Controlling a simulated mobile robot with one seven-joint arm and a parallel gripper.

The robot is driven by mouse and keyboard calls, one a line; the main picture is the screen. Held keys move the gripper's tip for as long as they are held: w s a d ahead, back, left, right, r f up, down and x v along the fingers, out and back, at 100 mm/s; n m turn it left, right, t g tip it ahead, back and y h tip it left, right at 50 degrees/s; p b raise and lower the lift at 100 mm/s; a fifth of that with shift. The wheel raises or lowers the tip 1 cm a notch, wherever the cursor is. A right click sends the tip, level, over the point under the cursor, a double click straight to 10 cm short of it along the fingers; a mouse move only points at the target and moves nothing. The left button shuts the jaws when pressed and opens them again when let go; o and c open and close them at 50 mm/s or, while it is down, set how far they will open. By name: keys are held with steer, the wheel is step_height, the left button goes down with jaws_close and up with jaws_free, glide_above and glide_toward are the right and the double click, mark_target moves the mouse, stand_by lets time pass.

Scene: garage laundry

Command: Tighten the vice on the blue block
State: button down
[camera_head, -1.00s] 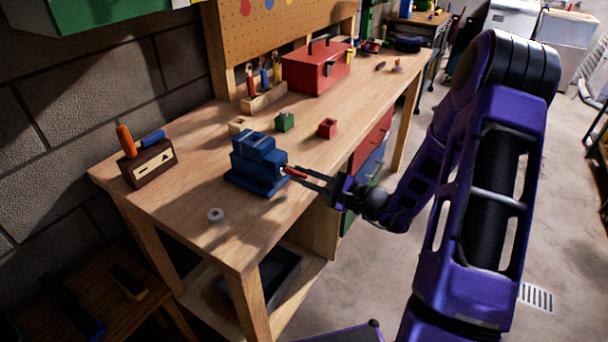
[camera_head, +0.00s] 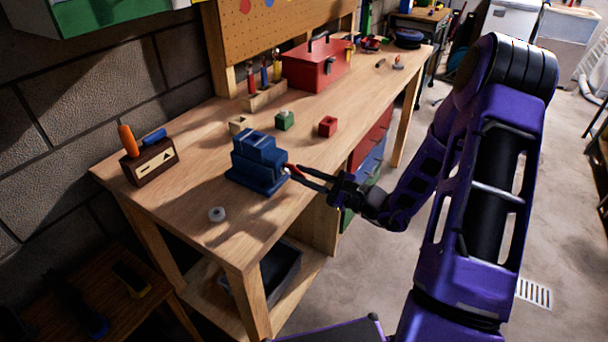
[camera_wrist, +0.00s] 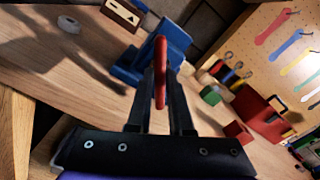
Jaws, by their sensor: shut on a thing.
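The blue vice (camera_head: 257,165) stands on the wooden workbench (camera_head: 185,215). Its red handle (camera_head: 291,171) sticks out from its right end. My gripper (camera_head: 302,176) reaches in from the right and is shut on the red handle. In the wrist view the red handle (camera_wrist: 160,88) stands between the two dark fingers of my gripper (camera_wrist: 161,80), with the vice (camera_wrist: 148,55) just beyond. I cannot tell the blue block apart from the blue vice body, so its place between the jaws is unclear.
A green block (camera_head: 284,121), a red block (camera_head: 327,127) and a small wooden block (camera_head: 239,124) lie behind the vice. A red toolbox (camera_head: 315,67) stands farther back. A white ring (camera_head: 217,214) and a brown holder (camera_head: 151,162) are at the near left.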

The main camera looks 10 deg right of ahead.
steer(key=shift+s+d+f, duration=0.1)
steer(key=shift+f, duration=0.05)
steer(key=c, duration=0.9)
jaws_free()
steer(key=shift+o, duration=0.3)
steer(key=v, duration=1.7)
steer(key=shift+r+b, duration=0.25)
steer(key=shift+b, duration=0.05)
steer(key=shift+s+d, duration=0.15)
